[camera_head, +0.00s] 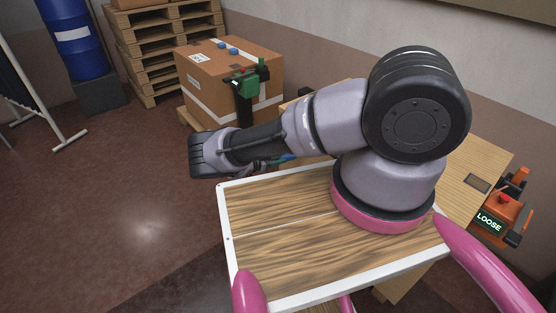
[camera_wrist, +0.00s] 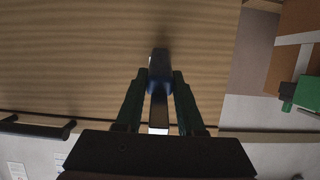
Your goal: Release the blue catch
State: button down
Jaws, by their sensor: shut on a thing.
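The blue catch (camera_wrist: 159,57) is a small dark blue upright piece in the middle of the wrist view, in front of a wood-grained surface (camera_wrist: 80,60). My gripper (camera_wrist: 160,76) has its two dark green fingers on either side of it and is shut on it. A pale, narrow part shows below the blue piece, between the fingers. In the head view my arm reaches left over the wooden tray top, and my gripper cannot be made out there. A little blue (camera_head: 286,158) shows behind my arm, but I cannot tell what it belongs to.
A taped cardboard box (camera_head: 205,85) with a green-and-black device (camera_head: 246,85) stands behind my arm. A wooden table (camera_head: 470,160) is at the right, with an orange unit reading LOOSE (camera_head: 489,219) beside it. Pallets (camera_head: 150,50) and a blue barrel (camera_head: 72,40) stand back left.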

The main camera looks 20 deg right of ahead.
jog(key=shift+a+f, duration=0.1)
jog(key=shift+f, duration=0.05)
jog(key=c, duration=0.5)
grip_release()
jog(key=v, duration=1)
jog(key=shift+s+a, duration=0.15)
jog(key=shift+a, duration=0.1)
